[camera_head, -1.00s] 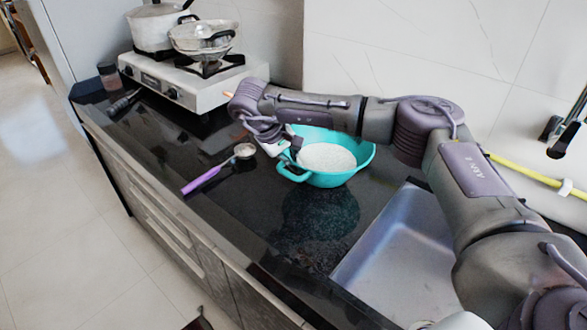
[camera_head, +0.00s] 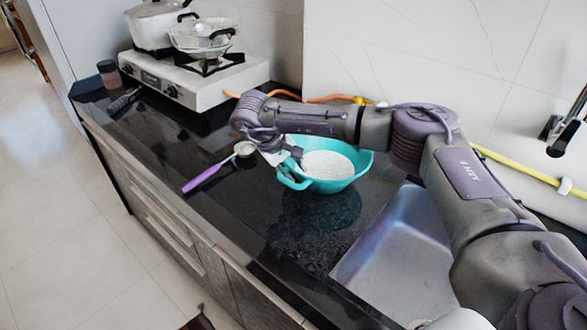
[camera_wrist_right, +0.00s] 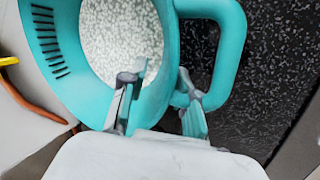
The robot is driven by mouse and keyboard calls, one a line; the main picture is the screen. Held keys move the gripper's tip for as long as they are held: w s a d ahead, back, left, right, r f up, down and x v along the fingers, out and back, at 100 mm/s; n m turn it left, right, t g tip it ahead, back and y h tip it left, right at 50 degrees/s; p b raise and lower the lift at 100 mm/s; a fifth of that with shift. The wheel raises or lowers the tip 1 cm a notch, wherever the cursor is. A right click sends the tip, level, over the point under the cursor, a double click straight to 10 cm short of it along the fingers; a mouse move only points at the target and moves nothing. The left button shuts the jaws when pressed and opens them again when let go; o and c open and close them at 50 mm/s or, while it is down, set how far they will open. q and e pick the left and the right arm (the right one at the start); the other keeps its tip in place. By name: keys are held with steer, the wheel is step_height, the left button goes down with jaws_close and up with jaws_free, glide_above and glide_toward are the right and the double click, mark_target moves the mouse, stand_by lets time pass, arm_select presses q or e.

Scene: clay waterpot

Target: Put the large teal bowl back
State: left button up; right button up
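The large teal bowl (camera_head: 337,184) is at the back of the dark counter, left of the sink, with white grainy contents inside. It is upright; I cannot tell whether its base touches the counter. My right gripper (camera_head: 289,160) is at the bowl's left rim by a loop handle. In the right wrist view the gripper (camera_wrist_right: 160,85) has one finger inside the bowl and the other in the handle opening. My left gripper is not in view.
A gas stove (camera_head: 195,83) with a pot (camera_head: 150,32) and a lidded pan (camera_head: 200,40) stands at the back left. A purple-handled spoon (camera_head: 203,179) lies left of the bowl. The sink (camera_head: 395,250) is at front right. The counter's front strip is clear.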

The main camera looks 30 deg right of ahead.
steer(key=v, duration=1.2)
steer(key=shift+r+b, duration=0.15)
steer(key=shift+b, duration=0.2)
steer(key=shift+a, duration=0.1)
